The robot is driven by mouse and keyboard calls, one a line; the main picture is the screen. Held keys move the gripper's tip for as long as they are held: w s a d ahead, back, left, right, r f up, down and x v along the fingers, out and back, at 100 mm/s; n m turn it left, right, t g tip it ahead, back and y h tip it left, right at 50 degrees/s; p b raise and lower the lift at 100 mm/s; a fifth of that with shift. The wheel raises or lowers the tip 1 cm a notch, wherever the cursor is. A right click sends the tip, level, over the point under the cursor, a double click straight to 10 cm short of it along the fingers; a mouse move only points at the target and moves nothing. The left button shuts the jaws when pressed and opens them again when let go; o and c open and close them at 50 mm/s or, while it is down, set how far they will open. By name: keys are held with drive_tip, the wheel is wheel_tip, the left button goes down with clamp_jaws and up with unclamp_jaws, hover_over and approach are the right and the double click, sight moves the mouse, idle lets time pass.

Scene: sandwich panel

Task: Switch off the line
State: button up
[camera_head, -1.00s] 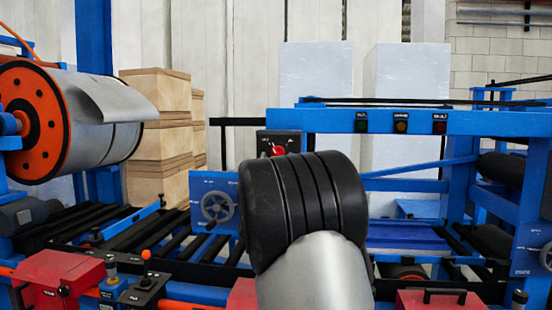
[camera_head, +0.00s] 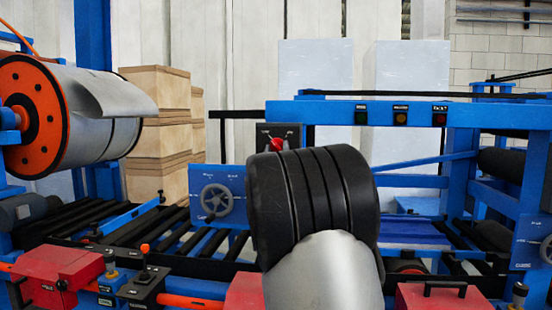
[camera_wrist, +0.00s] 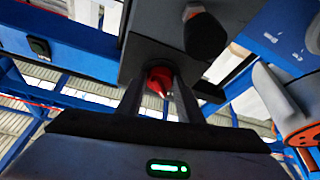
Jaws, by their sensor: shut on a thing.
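A dark switch box (camera_head: 277,130) with a red knob (camera_head: 278,143) stands at the middle of the line in the head view, just above my black wrist. In the wrist view the red knob (camera_wrist: 159,78) sits between the two dark fingers of my gripper (camera_wrist: 160,86), which is shut on it. The knob's tip points toward the palm. The dark face of the box (camera_wrist: 140,42) lies just beyond the fingertips. In the head view my fingers are hidden behind my own arm, and the knob's exact setting cannot be read.
A blue panel with a grey handwheel (camera_head: 217,200) is left of my arm. A blue crossbeam (camera_head: 330,112) with small buttons runs to the right. A lever box (camera_head: 144,287) and a red box (camera_head: 57,275) are at the front left. A sheet coil (camera_head: 100,115) hangs behind.

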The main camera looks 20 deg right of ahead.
drive_tip(key=shift+n, duration=0.3)
drive_tip(key=o, duration=1.1)
drive_tip(key=shift+c, duration=0.2)
drive_tip(key=shift+s, duration=0.1)
drive_tip(key=b+v, duration=0.1)
drive_tip(key=v, duration=1.6)
drive_tip(key=shift+s, duration=0.15)
drive_tip(key=shift+y, duration=0.3)
